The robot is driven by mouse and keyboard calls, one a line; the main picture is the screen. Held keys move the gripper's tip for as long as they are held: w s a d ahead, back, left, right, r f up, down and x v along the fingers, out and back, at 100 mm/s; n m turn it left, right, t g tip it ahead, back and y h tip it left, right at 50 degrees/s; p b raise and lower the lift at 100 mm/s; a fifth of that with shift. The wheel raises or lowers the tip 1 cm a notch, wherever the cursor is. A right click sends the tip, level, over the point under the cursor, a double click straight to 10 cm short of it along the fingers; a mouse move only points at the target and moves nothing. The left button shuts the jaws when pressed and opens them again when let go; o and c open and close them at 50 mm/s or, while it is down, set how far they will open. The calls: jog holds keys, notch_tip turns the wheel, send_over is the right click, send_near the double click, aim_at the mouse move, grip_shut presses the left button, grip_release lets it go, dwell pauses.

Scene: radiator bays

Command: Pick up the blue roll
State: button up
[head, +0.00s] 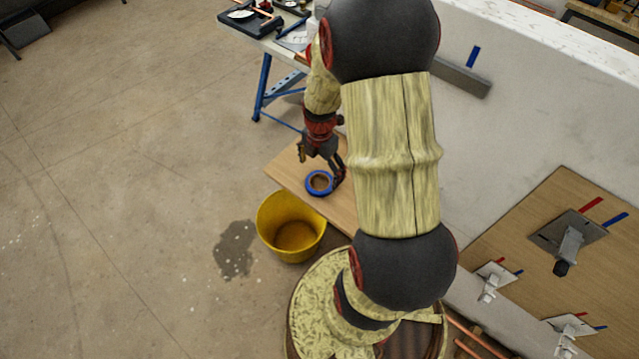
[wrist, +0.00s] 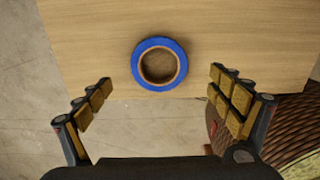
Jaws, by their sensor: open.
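The blue roll (head: 319,182) is a ring of blue tape with a brown core. It lies flat on a light wooden board, near the board's edge. In the wrist view the roll (wrist: 159,64) sits ahead of my fingertips and between their lines, with the hole facing up. My gripper (wrist: 160,88) is open and empty, with a finger on either side and clear gaps to the roll. In the head view my gripper (head: 322,166) is just above and beside the roll. My arm hides part of the board there.
A blue-legged table (head: 262,85) with tools is behind. A wooden panel with valves (head: 540,240) is at right. Open floor lies left.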

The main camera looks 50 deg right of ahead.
aim_at(320, 185)
notch_tip(320, 185, down, 6)
jog(key=shift+d+r+b, duration=0.15)
jog(key=shift+r+b, duration=0.1)
jog(key=shift+b, duration=0.65)
jog(key=c, duration=0.3)
jog(key=c, duration=0.9)
